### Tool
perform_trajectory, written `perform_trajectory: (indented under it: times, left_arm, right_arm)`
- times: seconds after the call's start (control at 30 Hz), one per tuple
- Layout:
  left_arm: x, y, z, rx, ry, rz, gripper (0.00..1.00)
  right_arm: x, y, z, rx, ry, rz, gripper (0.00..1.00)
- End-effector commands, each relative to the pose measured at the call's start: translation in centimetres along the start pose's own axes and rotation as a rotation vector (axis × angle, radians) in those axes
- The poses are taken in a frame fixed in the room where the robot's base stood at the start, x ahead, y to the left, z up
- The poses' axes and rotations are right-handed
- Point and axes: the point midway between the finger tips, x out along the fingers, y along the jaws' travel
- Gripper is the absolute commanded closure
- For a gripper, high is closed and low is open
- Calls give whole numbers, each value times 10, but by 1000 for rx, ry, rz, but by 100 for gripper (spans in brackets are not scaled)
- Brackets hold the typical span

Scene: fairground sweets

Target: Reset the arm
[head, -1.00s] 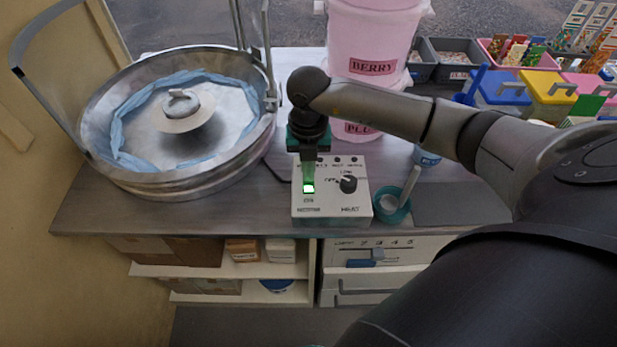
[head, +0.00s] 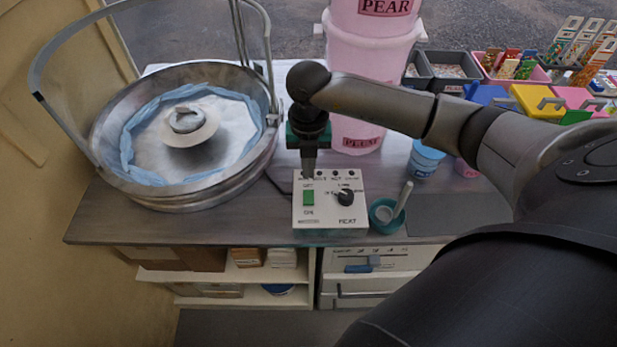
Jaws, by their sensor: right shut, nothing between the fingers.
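My right arm comes in from the right, and my right gripper (head: 309,168) points down at the back edge of the white control box (head: 329,216). It is shut and empty. Its tips are just behind a green rocker switch (head: 308,197) on the box. Whether they touch the box cannot be told. A black knob (head: 345,197) sits to the right of the switch. My left gripper is not in view.
A large metal bowl (head: 130,190) with a raised hoop stands left on the counter (head: 110,225). A teal cup (head: 377,221) with a scoop is right of the box. Pink tubs (head: 372,55) stand behind. Coloured bins (head: 543,100) are at the back right. Shelves are below.

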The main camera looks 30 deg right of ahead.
Motion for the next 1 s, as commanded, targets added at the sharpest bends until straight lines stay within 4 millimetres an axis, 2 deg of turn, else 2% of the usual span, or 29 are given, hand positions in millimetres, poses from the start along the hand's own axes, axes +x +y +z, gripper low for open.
perform_trajectory:
  times: [0.1,0.57,0.67,0.77,0.87,0.97,1.0]
  left_arm:
    - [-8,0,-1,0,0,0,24]
    - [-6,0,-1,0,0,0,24]
    - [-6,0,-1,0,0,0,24]
    - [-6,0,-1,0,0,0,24]
    - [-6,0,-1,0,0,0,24]
    - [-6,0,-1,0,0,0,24]
    - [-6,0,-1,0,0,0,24]
  right_arm:
    - [-9,0,0,0,0,0,100]
    - [-8,0,0,0,0,0,100]
    - [-7,5,-4,-8,8,20,100]
    - [-4,28,-20,-45,45,117,100]
    - [-6,72,-50,-103,110,311,100]
    - [-24,124,-88,-143,186,572,100]
    - [-35,143,-101,-149,212,678,100]
